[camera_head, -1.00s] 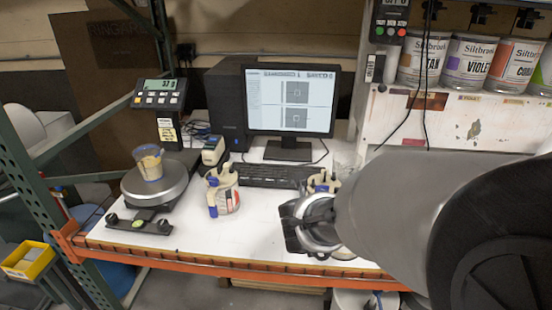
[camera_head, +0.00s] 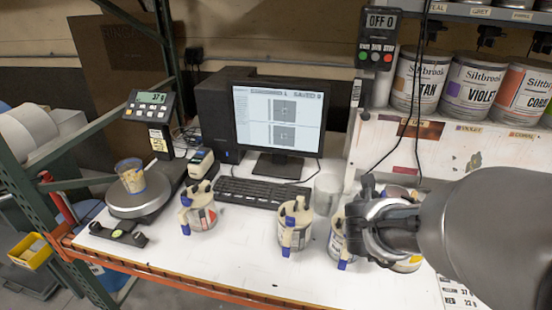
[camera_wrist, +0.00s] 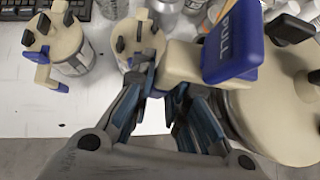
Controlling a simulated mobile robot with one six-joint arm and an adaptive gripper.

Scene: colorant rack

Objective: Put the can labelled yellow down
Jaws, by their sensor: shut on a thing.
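My gripper (camera_head: 385,222) is over the right part of the white table (camera_head: 235,262). It is shut on the cream and blue PULL handle of a can (camera_head: 407,265), seen closely in the wrist view (camera_wrist: 290,115). A yellow patch shows low on this can in the head view. My gripper hides most of it, and its label cannot be read. I cannot tell whether its base touches the table.
Cans with cream tops stand on the table at left (camera_head: 201,213), centre (camera_head: 294,230) and just beside my gripper (camera_head: 338,240). Behind are a silver container (camera_head: 327,193), keyboard (camera_head: 262,194) and monitor (camera_head: 282,118). A scale (camera_head: 140,198) bears a cup (camera_head: 131,176).

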